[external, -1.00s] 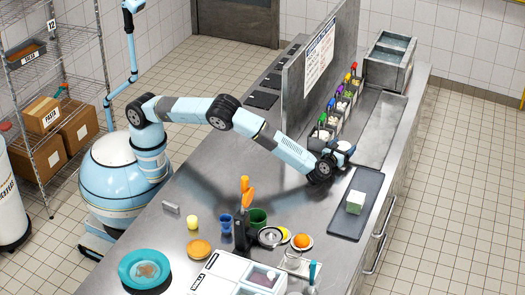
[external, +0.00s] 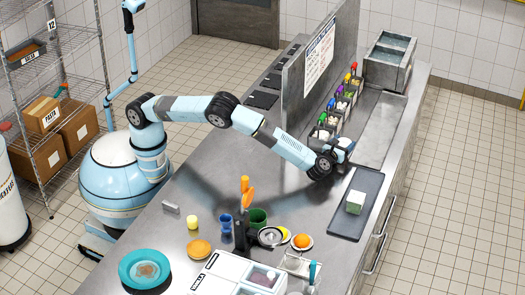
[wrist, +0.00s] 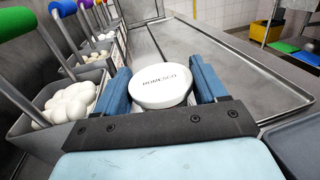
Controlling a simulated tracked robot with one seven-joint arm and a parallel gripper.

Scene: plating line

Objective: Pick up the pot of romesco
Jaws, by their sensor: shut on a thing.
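The pot of romesco (wrist: 160,76) shows in the wrist view as a round white lid with dark lettering that looks like its name. The two blue fingers of my gripper (wrist: 163,82) press on it from left and right. My gripper is shut on the pot, with the lid facing the camera. The pot's lower body is hidden. In the external view my gripper (external: 344,150) is over the far part of the steel counter, beside the row of bins. I cannot tell there how far the pot is off the counter.
Bins of white food with coloured handles (wrist: 70,100) stand close on the left. A dark tray (external: 345,226) with a pale block (external: 355,202) lies at the right. A steel partition (external: 300,105) rises behind the bins.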

